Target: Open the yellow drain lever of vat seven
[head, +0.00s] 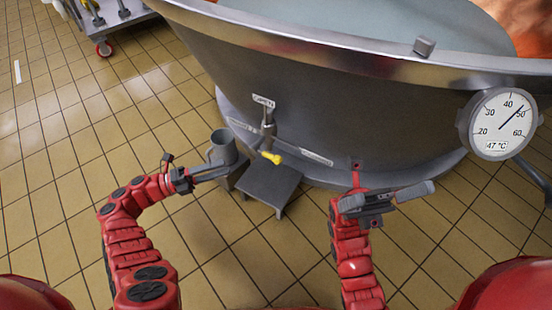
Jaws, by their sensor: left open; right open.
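The yellow drain lever (271,157) sits low on the front of the grey metal vat (330,110). It is on a short valve fitting (268,125) under a small white label that I cannot read for certain. My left gripper (228,170) is open and empty, to the left of the lever and apart from it, in front of a grey spout or cup-like pipe (222,148). My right gripper (430,190) is open and empty, to the right of the lever and well apart from it, near the vat's lower wall.
A grey step-like stand (270,185) is just below the lever. A round dial (503,120) reading 47 °C is at the right of the vat. A wheeled cart (112,18) stands at the upper left. The tiled floor (60,130) at left is clear.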

